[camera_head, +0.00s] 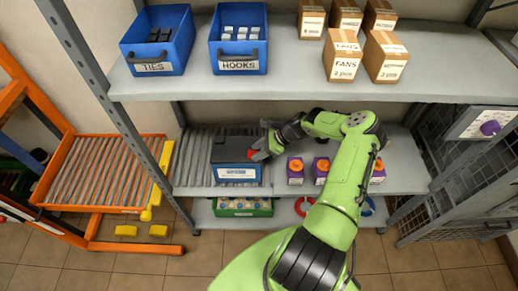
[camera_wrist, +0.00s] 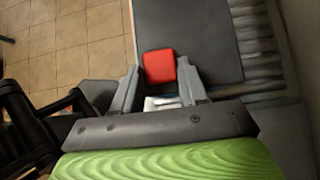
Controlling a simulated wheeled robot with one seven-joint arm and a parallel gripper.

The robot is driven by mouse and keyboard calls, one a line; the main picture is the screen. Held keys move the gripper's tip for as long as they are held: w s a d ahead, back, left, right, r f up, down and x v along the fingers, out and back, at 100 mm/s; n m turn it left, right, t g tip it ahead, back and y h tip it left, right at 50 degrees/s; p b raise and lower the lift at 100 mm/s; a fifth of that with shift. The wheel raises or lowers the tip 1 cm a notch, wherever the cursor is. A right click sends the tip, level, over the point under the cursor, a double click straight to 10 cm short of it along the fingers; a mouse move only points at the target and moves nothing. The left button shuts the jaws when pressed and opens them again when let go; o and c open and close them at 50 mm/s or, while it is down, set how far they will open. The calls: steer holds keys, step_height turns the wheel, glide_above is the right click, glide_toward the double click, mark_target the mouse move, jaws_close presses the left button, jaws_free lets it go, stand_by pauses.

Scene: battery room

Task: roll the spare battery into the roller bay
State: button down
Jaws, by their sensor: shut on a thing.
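The spare battery (camera_head: 234,157) is a dark grey block with a white label on its front. It sits on the grey rollers of the middle shelf. In the wrist view the battery's dark top (camera_wrist: 195,40) fills the upper middle. My gripper (camera_head: 258,152) is at the battery's right end; in the wrist view my gripper (camera_wrist: 160,82) is shut on the battery's red part (camera_wrist: 158,66). The roller bay (camera_head: 95,172) is an orange frame with grey rollers at the left, beside the shelf. A gap with a shelf post lies between the bay and the battery.
Purple boxes with orange tops (camera_head: 295,170) stand right of the battery. Blue bins (camera_head: 157,45) and cartons are on the shelf above. The shelf rollers left of the battery are clear.

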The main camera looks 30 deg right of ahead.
steer(key=shift+w+d+r, duration=0.1)
steer(key=shift+d+r, duration=0.05)
steer(key=shift+r, duration=0.25)
steer(key=c, duration=1)
jaws_free()
steer(key=o, duration=0.5)
steer(key=shift+f, duration=0.15)
steer(key=v, duration=0.7)
steer(key=shift+s, duration=0.25)
